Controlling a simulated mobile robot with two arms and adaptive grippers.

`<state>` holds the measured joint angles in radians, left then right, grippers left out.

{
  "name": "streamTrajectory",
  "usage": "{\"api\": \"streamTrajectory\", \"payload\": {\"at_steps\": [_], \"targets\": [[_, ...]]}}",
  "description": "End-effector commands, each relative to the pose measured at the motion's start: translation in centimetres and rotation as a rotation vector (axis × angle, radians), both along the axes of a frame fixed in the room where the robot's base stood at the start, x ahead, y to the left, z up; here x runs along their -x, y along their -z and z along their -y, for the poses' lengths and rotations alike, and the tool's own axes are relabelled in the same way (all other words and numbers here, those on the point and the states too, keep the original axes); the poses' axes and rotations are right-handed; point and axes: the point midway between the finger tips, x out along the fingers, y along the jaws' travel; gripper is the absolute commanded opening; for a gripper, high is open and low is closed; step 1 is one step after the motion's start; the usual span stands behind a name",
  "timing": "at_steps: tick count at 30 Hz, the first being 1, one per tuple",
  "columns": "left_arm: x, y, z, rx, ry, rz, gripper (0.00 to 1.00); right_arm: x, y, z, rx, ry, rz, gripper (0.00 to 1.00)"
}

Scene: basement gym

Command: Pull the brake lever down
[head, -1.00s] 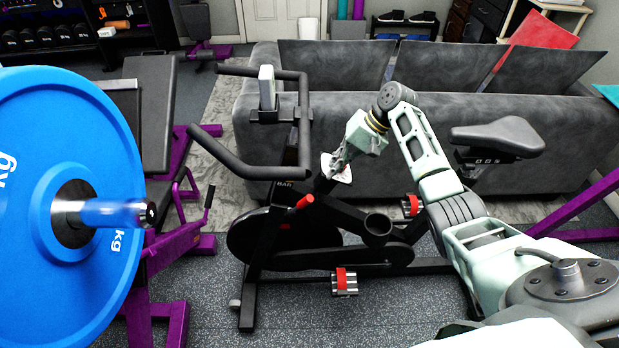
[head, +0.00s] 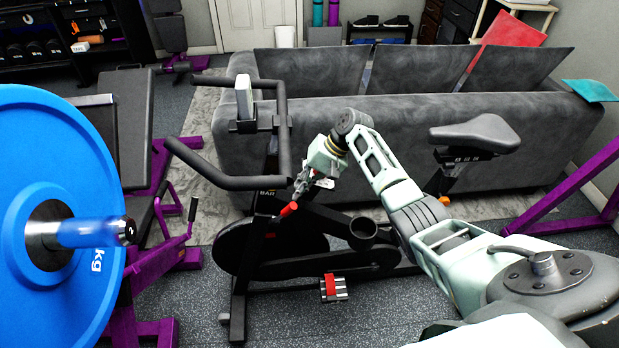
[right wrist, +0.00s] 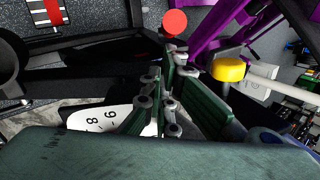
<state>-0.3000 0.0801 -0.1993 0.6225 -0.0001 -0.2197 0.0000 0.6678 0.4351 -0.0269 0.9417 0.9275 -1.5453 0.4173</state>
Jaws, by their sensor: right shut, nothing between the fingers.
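The brake lever, with a red knob (head: 289,209), sits on the frame of the black exercise bike (head: 265,262), below the handlebars. The red knob also shows at the top of the right wrist view (right wrist: 174,22), just beyond the fingertips. My right gripper (head: 296,199) is shut and empty, close above the knob in the head view. The fingertips (right wrist: 172,48) look near the knob; I cannot tell whether they touch it. The lever's stem is mostly hidden. My left gripper is not in view.
The handlebars (head: 232,183) are left of my gripper and the saddle (head: 476,133) is to the right. A grey sofa (head: 400,125) stands behind the bike. A blue weight plate (head: 70,160) is close at the left. Open floor (head: 390,318) lies in front.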

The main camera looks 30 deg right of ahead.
Motion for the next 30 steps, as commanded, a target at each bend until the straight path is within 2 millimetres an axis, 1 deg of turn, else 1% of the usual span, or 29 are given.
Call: {"api": "streamTrajectory", "payload": {"at_steps": [3,6,17,20,26,30], "targets": [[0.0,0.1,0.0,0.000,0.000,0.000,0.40,-0.3,1.0,-0.6,-0.001,0.000,0.001,0.00],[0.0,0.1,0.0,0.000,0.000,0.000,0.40,-0.4,1.4,-0.8,0.001,0.000,0.001,0.00],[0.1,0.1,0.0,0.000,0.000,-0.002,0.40,-0.4,1.4,-0.9,0.001,0.000,0.002,0.00],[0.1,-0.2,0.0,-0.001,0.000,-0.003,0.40,-0.3,1.3,-0.9,0.003,0.002,0.004,0.00],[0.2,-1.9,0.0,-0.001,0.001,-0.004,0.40,0.1,1.1,-1.1,0.015,0.018,0.028,0.00],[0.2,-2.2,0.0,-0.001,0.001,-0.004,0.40,0.1,1.3,-1.1,0.021,0.025,0.041,0.00]]}}
